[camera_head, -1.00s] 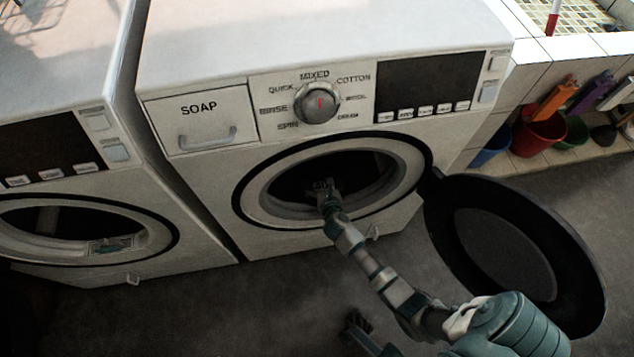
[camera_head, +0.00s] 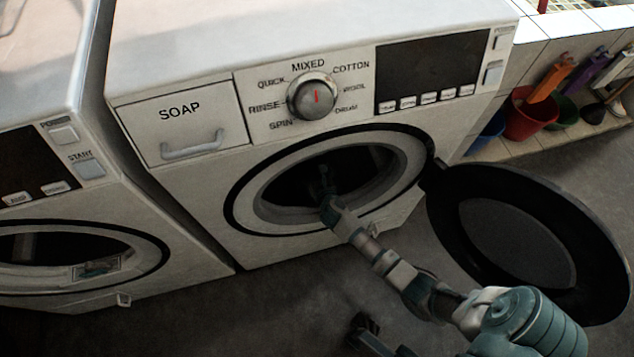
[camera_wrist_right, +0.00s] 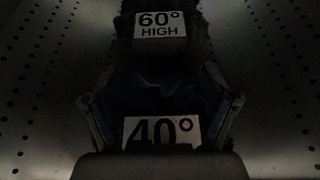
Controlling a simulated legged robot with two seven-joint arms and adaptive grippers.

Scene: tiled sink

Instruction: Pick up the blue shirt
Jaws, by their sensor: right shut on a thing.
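My right gripper (camera_head: 326,184) is inside the dark drum of the middle washing machine (camera_head: 190,215), reaching in through its round door opening. In the right wrist view, the fingers of this gripper (camera_wrist_right: 160,102) stand on either side of a dark blue cloth, the blue shirt (camera_wrist_right: 165,90), and are shut on it. A white label reading 40° (camera_wrist_right: 162,131) shows at the cloth. A darker cloth (camera_wrist_right: 160,48) with a label reading 60° HIGH lies beyond it. The drum is dim, so the cloth edges are hard to tell.
The round black door (camera_head: 540,275) hangs open to the right, close to my right forearm. A second washer (camera_head: 60,215) stands at the left. A red bucket (camera_head: 527,120) and other buckets stand on the ledge at the back right. Bare floor lies in front.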

